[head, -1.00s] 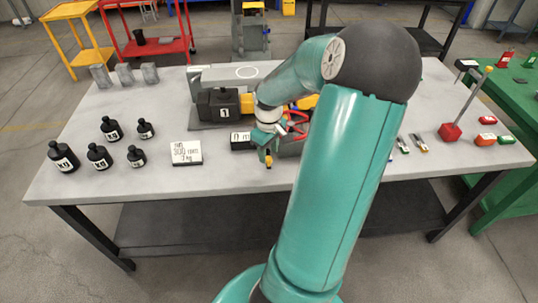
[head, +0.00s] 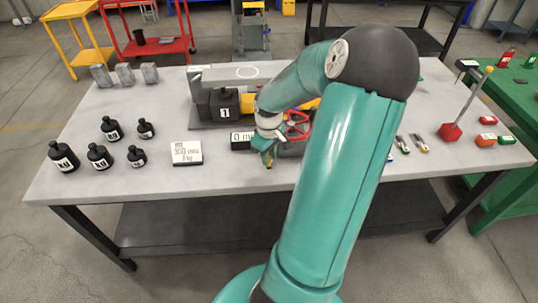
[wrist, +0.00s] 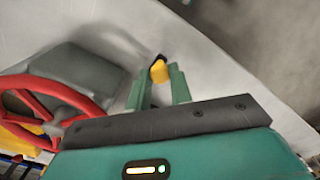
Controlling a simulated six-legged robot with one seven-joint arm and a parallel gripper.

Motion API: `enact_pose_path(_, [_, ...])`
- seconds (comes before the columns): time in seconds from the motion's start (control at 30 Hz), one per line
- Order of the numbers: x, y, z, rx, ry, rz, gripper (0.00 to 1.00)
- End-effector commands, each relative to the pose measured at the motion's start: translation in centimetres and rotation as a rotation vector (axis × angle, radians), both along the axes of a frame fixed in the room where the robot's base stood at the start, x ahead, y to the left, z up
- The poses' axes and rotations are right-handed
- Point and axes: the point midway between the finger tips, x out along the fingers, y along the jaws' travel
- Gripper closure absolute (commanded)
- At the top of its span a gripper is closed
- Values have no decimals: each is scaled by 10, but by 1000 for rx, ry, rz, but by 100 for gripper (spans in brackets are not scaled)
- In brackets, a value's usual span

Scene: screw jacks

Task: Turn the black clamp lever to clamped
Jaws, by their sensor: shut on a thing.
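My gripper (wrist: 160,84) has its two green fingers on either side of a small yellow piece with a dark end (wrist: 158,70). This looks like the end of the clamp lever, whose black part is mostly hidden. In the head view my gripper (head: 267,157) points down at the table's front side, beside the jack's grey body (head: 291,149). The lever cannot be made out there behind my wrist. The jack's red handwheel (head: 303,125) is just right of my wrist, and at the left in the wrist view (wrist: 55,105).
A black "0 mm" display (head: 241,140) is left of my wrist. A black block marked 1 (head: 224,104) stands behind it. The table's front edge is close to my gripper.

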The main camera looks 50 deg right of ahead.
Motion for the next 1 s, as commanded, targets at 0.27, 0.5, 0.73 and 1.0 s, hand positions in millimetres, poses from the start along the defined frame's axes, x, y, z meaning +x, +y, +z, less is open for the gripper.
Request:
enact_pose_path(0.27, [4, 3, 1, -2, 1, -80, 100])
enact_pose_path(0.5, [15, 10, 1, -3, 0, -247, 100])
enact_pose_path(0.73, [28, 15, 1, -2, 0, -461, 100])
enact_pose_path(1.0, [45, 17, 1, -1, -1, -718, 100])
